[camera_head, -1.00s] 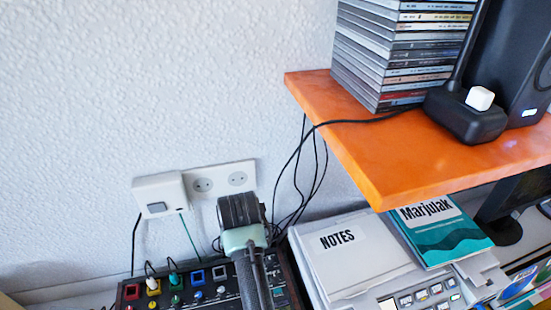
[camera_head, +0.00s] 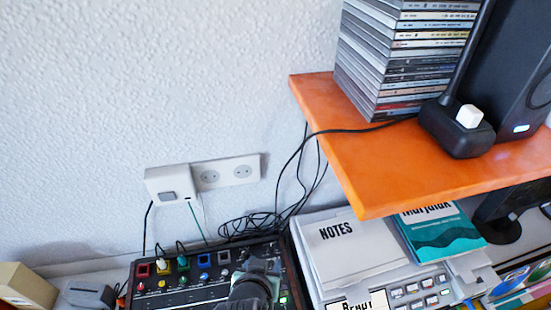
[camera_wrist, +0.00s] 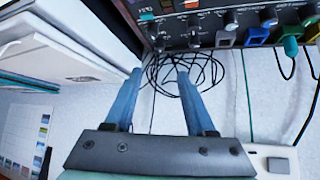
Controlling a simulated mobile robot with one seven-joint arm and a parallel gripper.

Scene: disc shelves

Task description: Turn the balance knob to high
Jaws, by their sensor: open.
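The dark mixer panel (camera_head: 195,282) with knobs and coloured sockets stands at the bottom of the head view. In the wrist view the panel (camera_wrist: 215,32) runs along the top, with small dark knobs (camera_wrist: 193,40). Labels are too small to read, so I cannot tell which knob is balance. My gripper (camera_wrist: 159,76) is open and empty, its two blue-grey fingers apart, with tips just short of the panel's edge in the picture and black cables seen between and beyond them. In the head view my arm covers the panel's right part; its fingertips are hidden.
An orange shelf (camera_head: 400,185) with a stack of discs (camera_head: 400,60) and a black speaker overhangs at right. A notes binder (camera_head: 350,250) lies beside the panel. Loose black cables (camera_head: 250,225) and a wall socket (camera_head: 225,172) are behind it. A box (camera_head: 25,285) stands at left.

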